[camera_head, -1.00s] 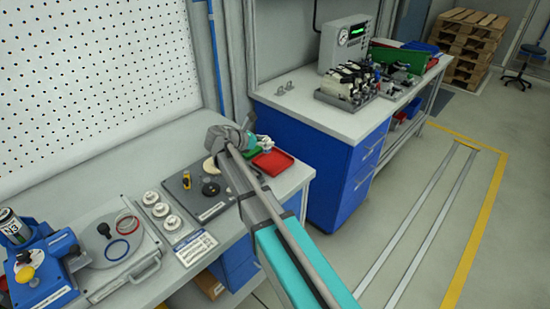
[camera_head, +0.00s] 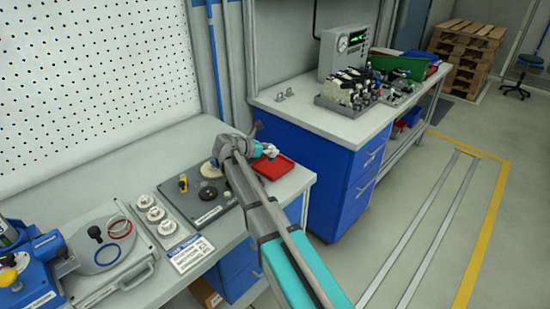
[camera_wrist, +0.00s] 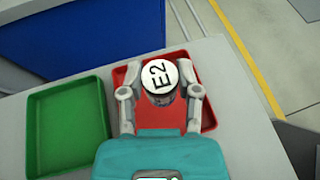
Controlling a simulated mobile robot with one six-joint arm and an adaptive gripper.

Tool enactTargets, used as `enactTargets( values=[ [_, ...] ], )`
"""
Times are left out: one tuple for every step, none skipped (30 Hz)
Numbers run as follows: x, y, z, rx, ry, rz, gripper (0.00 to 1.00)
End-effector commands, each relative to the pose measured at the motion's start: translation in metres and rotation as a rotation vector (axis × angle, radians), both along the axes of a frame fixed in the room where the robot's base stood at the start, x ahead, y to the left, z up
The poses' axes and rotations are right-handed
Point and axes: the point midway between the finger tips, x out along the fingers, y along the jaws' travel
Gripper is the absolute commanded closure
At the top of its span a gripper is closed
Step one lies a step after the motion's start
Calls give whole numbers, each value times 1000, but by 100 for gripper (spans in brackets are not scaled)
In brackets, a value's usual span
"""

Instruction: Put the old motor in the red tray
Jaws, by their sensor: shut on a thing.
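In the wrist view the motor is between the two fingers, in front of the red tray (camera_wrist: 207,115). In the head view my gripper (camera_head: 268,150) and the small motor are at the far left edge of the red tray (camera_head: 284,168). The motor's lower end is hidden, so I cannot tell whether it touches the tray floor.
A green tray (camera_wrist: 68,128) lies left of the red tray in the wrist view. A grey plate (camera_head: 180,208) with a yellow-handled tool and round parts is on the bench. A blue cabinet (camera_head: 345,175) stands beyond a gap at right.

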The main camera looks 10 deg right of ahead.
Motion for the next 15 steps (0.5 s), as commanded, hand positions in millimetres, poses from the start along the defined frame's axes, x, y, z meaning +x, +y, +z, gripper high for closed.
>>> enactTargets(
  values=[
    [0,0,-1,0,0,0,100],
    [1,0,-2,0,0,0,100],
    [2,-1,-3,0,0,0,100],
    [3,-2,-5,0,0,0,100],
    [3,-2,-7,0,0,0,100],
    [5,-3,-9,0,0,0,100],
    [6,-4,-12,0,0,0,100],
    [8,-5,-14,0,0,-1,100],
    [7,-5,-18,0,0,0,100],
    [7,-5,-20,0,0,0,100],
    [6,-5,-23,0,0,0,100],
    [6,-5,-26,0,0,0,100],
    [6,-5,-29,0,0,0,100],
    [6,-5,-31,0,0,0,100],
    [6,-5,-34,0,0,0,100]
  ],
)
